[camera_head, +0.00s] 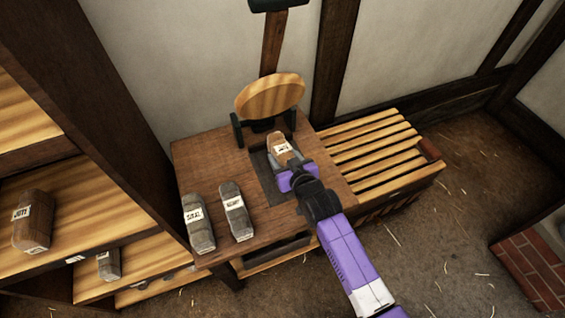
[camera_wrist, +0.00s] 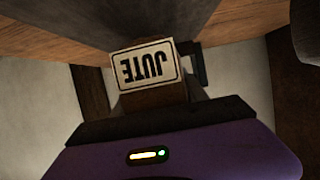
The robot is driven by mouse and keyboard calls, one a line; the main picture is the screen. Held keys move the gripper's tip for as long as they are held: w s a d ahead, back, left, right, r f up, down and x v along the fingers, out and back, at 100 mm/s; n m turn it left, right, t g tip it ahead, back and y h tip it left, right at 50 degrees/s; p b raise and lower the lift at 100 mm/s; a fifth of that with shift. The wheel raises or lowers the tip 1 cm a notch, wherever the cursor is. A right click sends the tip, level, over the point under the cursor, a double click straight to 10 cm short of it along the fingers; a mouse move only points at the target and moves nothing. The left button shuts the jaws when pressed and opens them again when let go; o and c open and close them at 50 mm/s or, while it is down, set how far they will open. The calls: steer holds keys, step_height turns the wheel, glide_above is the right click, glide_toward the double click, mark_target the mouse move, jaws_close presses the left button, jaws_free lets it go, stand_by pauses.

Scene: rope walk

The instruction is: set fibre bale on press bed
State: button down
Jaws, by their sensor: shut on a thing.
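My gripper (camera_head: 291,166) is shut on a brown fibre bale (camera_head: 276,139) with a white label. In the wrist view the label on the held bale (camera_wrist: 151,98) reads JUTE, upside down. The press bed (camera_head: 264,180) is a dark sunken recess in the wooden table top. The bale is over the far end of this recess, below the round wooden press plate (camera_head: 268,97). I cannot tell whether the bale touches the bed. My gripper and arm hide the right part of the recess.
Two grey labelled bales (camera_head: 198,219) and (camera_head: 236,211) lie on the table's left. A slatted wooden bench (camera_head: 375,150) adjoins at right. A shelf (camera_head: 100,245) at left holds a brown JUTE bale (camera_head: 32,219) and a grey one (camera_head: 109,264).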

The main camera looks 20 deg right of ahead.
mark_target(283, 163)
steer(key=shift+f, duration=1.3)
steer(key=shift+f+b, duration=0.2)
steer(key=shift+b, duration=0.1)
steer(key=c, duration=0.6)
jaws_free()
steer(key=shift+r, duration=0.1)
steer(key=shift+s+r, duration=0.1)
steer(key=shift+r, duration=0.05)
steer(key=p+v, duration=0.1)
steer(key=v, duration=1)
steer(key=shift+s+r+p, duration=0.2)
steer(key=shift+s+p, duration=0.15)
